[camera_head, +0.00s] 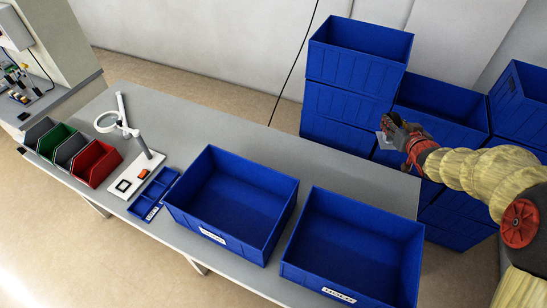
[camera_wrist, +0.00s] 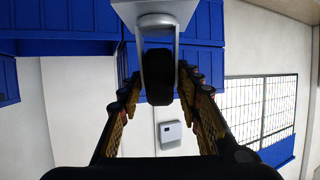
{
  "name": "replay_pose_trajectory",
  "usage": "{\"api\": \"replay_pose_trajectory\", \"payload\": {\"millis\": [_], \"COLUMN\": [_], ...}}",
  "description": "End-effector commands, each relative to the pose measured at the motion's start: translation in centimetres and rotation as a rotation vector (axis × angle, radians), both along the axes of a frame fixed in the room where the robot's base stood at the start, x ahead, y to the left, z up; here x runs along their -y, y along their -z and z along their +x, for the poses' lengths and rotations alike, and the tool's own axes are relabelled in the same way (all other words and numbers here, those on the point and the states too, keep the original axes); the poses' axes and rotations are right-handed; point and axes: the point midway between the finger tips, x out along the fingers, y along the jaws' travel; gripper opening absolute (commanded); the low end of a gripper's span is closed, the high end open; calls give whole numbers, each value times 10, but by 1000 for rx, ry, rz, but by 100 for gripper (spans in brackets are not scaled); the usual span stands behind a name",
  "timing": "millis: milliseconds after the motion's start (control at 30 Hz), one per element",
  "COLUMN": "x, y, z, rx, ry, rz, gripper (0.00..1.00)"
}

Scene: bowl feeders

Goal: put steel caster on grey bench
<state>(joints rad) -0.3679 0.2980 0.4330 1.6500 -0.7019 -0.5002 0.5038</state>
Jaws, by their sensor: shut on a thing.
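The steel caster (camera_wrist: 158,75) is between the fingers of my gripper (camera_wrist: 158,88) in the wrist view. It has a dark wheel in a grey metal fork under a pale plate. My gripper is shut on it. In the head view, my gripper (camera_head: 387,133) is at the right, raised in front of the stacked blue crates, with the caster's pale metal (camera_head: 384,141) showing small at its tip. The grey bench (camera_head: 295,160) runs diagonally through the head view. Its right end lies just below and left of my gripper.
Two large open blue bins (camera_head: 232,205) (camera_head: 352,246) stand on the bench's front part. Red, green and grey small bins (camera_head: 97,163), a magnifier lamp (camera_head: 130,130) and a small blue tray (camera_head: 154,195) are at its left. Bare bench top lies behind the large bins. Blue crates (camera_head: 357,70) are stacked behind.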

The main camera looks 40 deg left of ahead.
Motion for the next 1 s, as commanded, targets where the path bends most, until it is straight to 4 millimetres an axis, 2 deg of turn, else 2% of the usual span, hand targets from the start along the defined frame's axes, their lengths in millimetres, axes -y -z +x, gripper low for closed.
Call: {"api": "replay_pose_trajectory", "payload": {"millis": [100, 300, 500, 700, 833, 1000], "x": [-47, -117, -164, -184, -188, -189], "y": [21, 66, 116, 148, 157, 157], "z": [-9, -39, -74, -98, -105, -106], "rx": [0, -2, 0, 2, 3, 4], "ry": [-142, -395, -612, -738, -771, -778], "rz": [0, 0, 1, 2, 1, 1], "gripper": [0, 0, 0, 0, 0, 0]}}
